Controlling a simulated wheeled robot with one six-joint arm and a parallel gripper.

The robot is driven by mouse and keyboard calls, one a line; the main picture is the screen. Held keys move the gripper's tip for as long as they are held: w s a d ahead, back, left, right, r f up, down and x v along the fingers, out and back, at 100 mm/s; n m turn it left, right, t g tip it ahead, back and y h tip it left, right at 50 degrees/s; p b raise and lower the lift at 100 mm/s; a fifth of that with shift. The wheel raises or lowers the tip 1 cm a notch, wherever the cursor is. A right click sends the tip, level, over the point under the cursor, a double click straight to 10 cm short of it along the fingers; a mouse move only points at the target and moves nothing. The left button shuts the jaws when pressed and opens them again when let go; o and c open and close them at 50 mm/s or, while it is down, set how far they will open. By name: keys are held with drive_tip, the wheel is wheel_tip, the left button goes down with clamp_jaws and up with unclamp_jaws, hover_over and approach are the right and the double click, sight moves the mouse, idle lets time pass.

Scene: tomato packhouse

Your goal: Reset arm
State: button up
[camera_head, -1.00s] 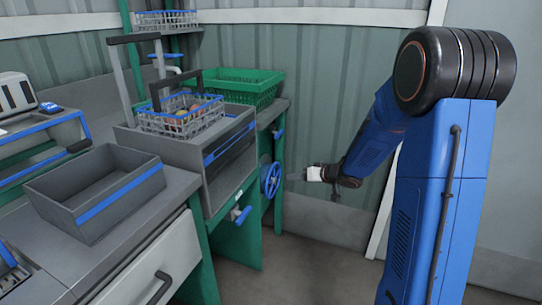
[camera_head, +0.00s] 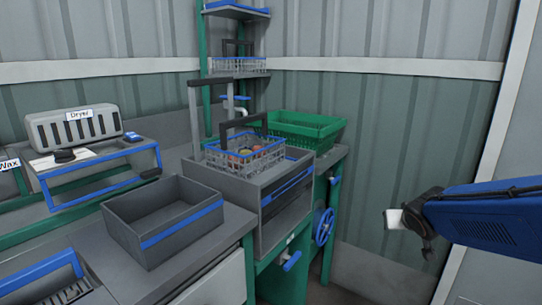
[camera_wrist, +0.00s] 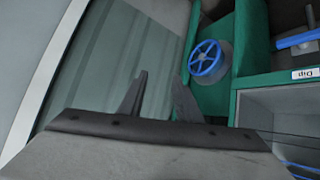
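My gripper (camera_head: 396,220) is at the right of the head view, at the end of my blue arm. It is out in front of the corrugated wall, right of the counter and apart from it. In the wrist view my gripper (camera_wrist: 158,97) shows two dark fingers with a gap between them and nothing held. The blue handwheel (camera_wrist: 206,58) on the green frame lies beyond the fingers in that view; it also shows in the head view (camera_head: 324,227).
A wire basket (camera_head: 290,165) with round produce sits on the grey dip unit (camera_head: 235,185). A green crate (camera_head: 325,135) stands behind it. A grey bin (camera_head: 135,228) is on the counter, with a dryer (camera_head: 50,138) at left. The space around my gripper is free.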

drive_tip(key=s+a+f+g+y, duration=0.1)
drive_tip(key=s+a, duration=0.3)
drive_tip(key=s, duration=1)
drive_tip(key=s+a+f+n+g+y, duration=0.1)
drive_tip(key=s+a+g, duration=0.2)
drive_tip(key=s, duration=1)
drive_tip(key=shift+s+a+g+y, duration=0.3)
drive_tip(key=shift+s+a+g, duration=0.1)
drive_tip(key=shift+a, duration=0.4)
